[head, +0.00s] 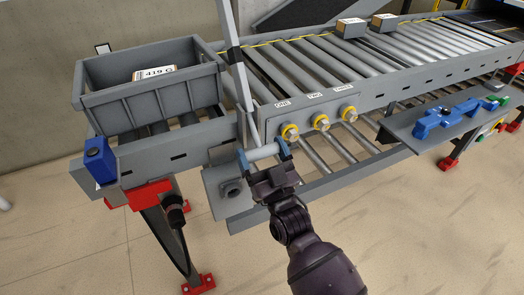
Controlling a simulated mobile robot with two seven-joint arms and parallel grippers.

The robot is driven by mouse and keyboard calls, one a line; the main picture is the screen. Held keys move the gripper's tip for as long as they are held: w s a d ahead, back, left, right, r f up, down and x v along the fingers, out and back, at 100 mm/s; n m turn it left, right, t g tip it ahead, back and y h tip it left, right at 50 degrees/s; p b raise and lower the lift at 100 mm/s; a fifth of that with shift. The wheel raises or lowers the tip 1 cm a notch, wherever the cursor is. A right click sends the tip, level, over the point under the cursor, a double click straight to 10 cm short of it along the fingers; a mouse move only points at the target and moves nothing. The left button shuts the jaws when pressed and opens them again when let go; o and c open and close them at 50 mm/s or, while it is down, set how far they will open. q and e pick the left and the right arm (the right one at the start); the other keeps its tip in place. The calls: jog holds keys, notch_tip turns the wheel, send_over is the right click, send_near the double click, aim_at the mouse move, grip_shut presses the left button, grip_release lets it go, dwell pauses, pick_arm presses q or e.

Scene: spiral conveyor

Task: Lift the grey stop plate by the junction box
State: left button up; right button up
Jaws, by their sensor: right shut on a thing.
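The junction box (333,106) is a grey panel on the conveyor's near side, with plates ONE, TWO and THREE above three yellow-ringed knobs. My right gripper (264,153) is just left of and below it, its blue fingertips at the two ends of a short pale grey bar (263,152), shut on it. A slim pale grey upright (238,70) with a black band rises above the bar. I cannot tell for sure which piece is the stop plate, or how the bar joins it. My left gripper is out of view.
A grey bin (150,99) with a labelled carton (154,73) stands on the rollers at left. Two small boxes (350,28) (384,22) sit farther up the conveyor. A blue tool (450,117) lies on a side shelf (415,138) at right. A blue block (99,160) is on the left corner.

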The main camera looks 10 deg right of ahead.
jog(key=shift+w+a+f+t+b, duration=0.1)
jog(key=shift+w+f+t+b, duration=0.2)
jog(key=shift+f+b, duration=0.25)
jog(key=o, duration=1.1)
jog(key=shift+w, duration=0.15)
jog(key=shift+r, duration=0.1)
jog(key=v, duration=1)
jog(key=shift+s+f, duration=0.25)
jog(key=shift+f, duration=0.15)
